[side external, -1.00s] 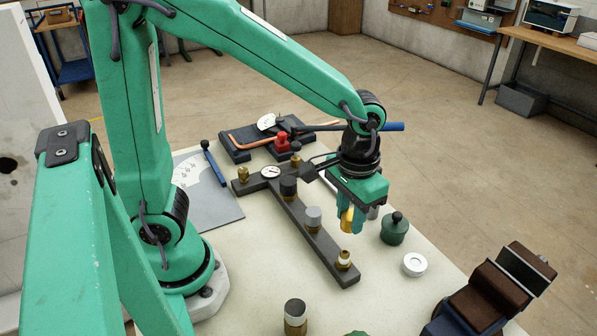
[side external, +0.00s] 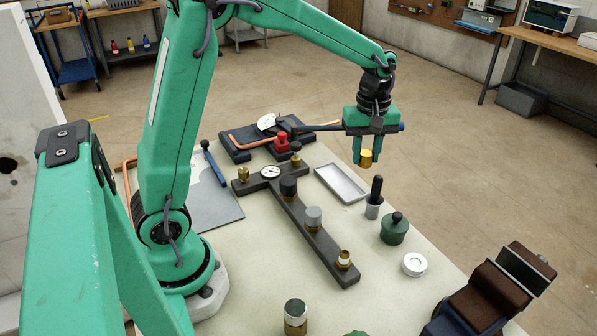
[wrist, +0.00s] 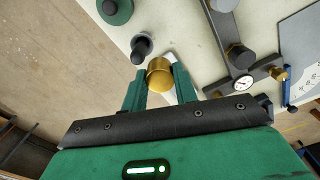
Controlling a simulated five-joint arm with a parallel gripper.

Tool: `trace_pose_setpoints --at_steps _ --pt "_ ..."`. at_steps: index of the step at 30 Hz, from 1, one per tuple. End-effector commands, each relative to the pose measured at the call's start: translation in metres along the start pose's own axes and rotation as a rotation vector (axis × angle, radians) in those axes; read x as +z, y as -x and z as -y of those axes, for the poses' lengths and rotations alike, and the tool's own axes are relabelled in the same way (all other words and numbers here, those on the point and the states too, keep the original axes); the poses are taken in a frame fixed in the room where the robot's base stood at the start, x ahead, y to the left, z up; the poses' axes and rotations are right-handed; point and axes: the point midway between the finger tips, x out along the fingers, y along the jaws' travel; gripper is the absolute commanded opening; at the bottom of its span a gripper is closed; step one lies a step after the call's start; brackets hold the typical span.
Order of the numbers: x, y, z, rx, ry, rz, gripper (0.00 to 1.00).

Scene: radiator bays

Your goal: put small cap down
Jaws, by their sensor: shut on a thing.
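A small brass cap (side external: 366,157) is held between the fingers of my gripper (side external: 367,158), which is shut on it. In the side view the cap hangs in the air above the far right part of the table, near a shallow grey tray (side external: 340,184). In the wrist view the brass cap (wrist: 160,75) sits between the green fingertips of my gripper (wrist: 160,85). Part of the pale tray (wrist: 172,57) shows behind it there.
A dark manifold bar (side external: 305,231) with a gauge (side external: 271,172) and several fittings crosses the table. A black-handled tool (side external: 375,198), a green knobbed pot (side external: 394,229) and a white tape roll (side external: 414,264) stand along the right. A dark vise (side external: 490,295) stands front right.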

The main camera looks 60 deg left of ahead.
Motion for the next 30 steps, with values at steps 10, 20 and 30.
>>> trace_pose_setpoints --at_steps 10,20,30 --pt "-0.069 -0.005 -0.004 -0.001 0.385 0.000 0.00" --pt "-0.077 -0.045 -0.003 -0.004 0.434 0.002 0.00" --pt "-0.077 -0.057 -0.003 0.000 0.432 0.000 0.00"
